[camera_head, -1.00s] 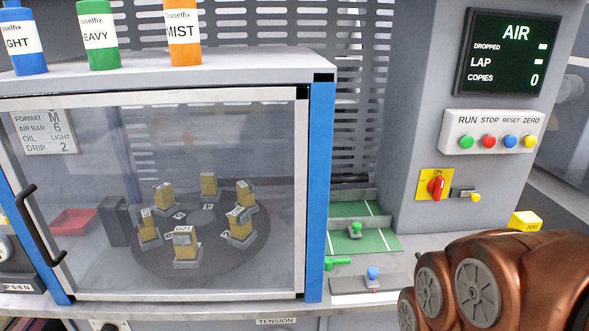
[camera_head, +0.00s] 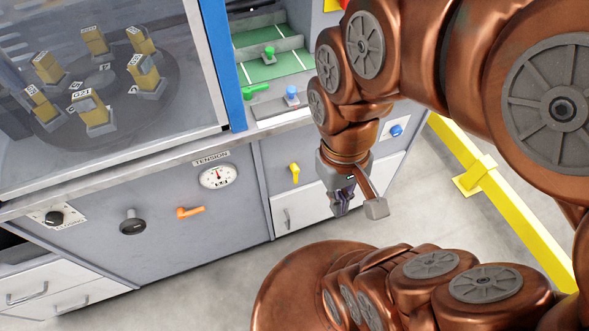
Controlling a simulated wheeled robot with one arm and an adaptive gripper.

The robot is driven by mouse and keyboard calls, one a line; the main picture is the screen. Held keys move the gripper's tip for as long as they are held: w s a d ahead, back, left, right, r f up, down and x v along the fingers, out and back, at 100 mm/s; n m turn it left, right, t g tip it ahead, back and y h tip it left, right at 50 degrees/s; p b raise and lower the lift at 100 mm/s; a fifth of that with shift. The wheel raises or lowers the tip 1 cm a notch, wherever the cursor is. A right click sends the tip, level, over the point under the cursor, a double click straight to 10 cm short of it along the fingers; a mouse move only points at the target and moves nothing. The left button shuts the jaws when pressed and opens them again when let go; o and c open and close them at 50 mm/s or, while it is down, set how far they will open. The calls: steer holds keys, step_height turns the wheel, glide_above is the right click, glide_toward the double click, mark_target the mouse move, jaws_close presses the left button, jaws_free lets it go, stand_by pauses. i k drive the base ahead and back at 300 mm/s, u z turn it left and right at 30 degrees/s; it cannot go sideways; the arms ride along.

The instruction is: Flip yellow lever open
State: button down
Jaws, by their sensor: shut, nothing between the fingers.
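The yellow lever (camera_head: 295,172) is on the grey front panel below the counter, right of the tension gauge. Its handle hangs roughly downward from a small pivot. My gripper (camera_head: 341,207) is to the right of the lever and a little lower in the picture, pointing down, apart from the lever. It is shut and empty. My arm hides part of the panel behind it.
An orange lever (camera_head: 190,212), a black knob (camera_head: 132,222) and the tension gauge (camera_head: 217,177) are on the panel to the left. Drawers (camera_head: 297,213) lie below the yellow lever. A blue knob (camera_head: 396,131) is on the right. A yellow rail (camera_head: 488,180) crosses the floor at right.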

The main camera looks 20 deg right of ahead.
mark_target(294, 168)
steer(key=u, duration=0.4)
steer(key=k, duration=0.55)
steer(key=u, duration=1.05)
steer(key=k, duration=0.85)
steer(key=u, duration=0.1)
steer(key=i, duration=0.95)
steer(key=u, duration=0.15)
